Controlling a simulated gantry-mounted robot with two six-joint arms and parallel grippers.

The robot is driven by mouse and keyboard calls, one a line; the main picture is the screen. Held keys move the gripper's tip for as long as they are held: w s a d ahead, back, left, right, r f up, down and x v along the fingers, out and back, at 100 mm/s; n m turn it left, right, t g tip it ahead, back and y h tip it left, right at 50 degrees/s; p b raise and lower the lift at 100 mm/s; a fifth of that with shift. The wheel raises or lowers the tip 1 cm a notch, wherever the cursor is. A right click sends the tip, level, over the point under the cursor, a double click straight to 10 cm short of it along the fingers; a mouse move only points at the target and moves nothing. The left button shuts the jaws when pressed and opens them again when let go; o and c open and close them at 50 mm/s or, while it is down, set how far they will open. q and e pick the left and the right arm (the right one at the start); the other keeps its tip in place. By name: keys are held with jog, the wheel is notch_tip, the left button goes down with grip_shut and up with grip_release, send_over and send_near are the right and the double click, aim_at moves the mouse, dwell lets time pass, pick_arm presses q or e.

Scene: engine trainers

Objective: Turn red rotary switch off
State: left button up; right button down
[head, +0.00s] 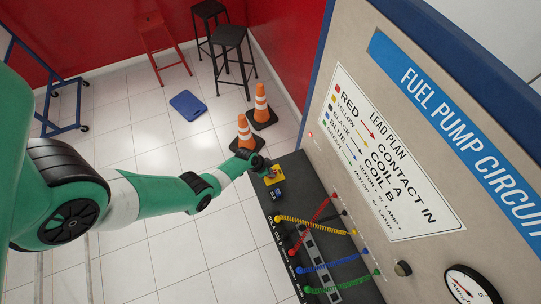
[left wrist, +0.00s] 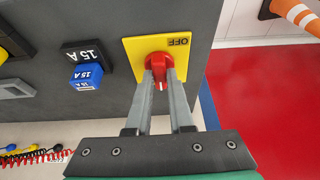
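The red rotary switch (left wrist: 159,64) sits on a yellow square plate (left wrist: 132,47) marked OFF, whose lettering appears upside down in the left wrist view. The yellow plate also shows in the head view (head: 275,175), at the far end of the dark panel. My left gripper (left wrist: 160,75) reaches over the plate with one finger on each side of the red knob. The fingers appear to press on the knob's sides, and its pale pointer mark faces toward my gripper. In the head view my left gripper (head: 265,165) partly hides the switch. My right gripper is not in view.
A blue 15 A breaker (left wrist: 87,75) sits beside the plate. Several coiled leads (head: 315,225) cross the dark panel (head: 297,180). The upright lead-plan board (head: 385,160) stands to the right. Orange cones (head: 246,133) and stools stand on the floor beyond.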

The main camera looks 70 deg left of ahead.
pick_arm(q)
jog(key=shift+n, duration=0.3)
grip_shut()
jog(key=shift+d+n+y, duration=0.15)
jog(key=shift+n+y, duration=0.35)
jog(key=shift+n, duration=0.3)
jog(key=n+y, duration=0.1)
jog(key=n, duration=0.1)
jog(key=shift+n+g, duration=0.3)
jog(key=n, duration=0.2)
jog(key=n+g+y+b, duration=0.1)
jog(key=n, duration=0.1)
jog(key=shift+w+d+f+n, duration=0.15)
jog(key=shift+n, duration=0.15)
jog(key=shift+n+g+y+b, duration=0.3)
jog(key=shift+n+y+b, duration=0.15)
jog(key=shift+n, duration=0.45)
jog(key=n+g, duration=0.1)
jog(key=n, duration=0.2)
jog(key=shift+w+n, duration=0.15)
jog(key=shift+n, duration=0.15)
jog(key=shift+n+g+y, duration=0.25)
jog(key=shift+n+g, duration=0.55)
jog(key=shift+n, duration=0.7)
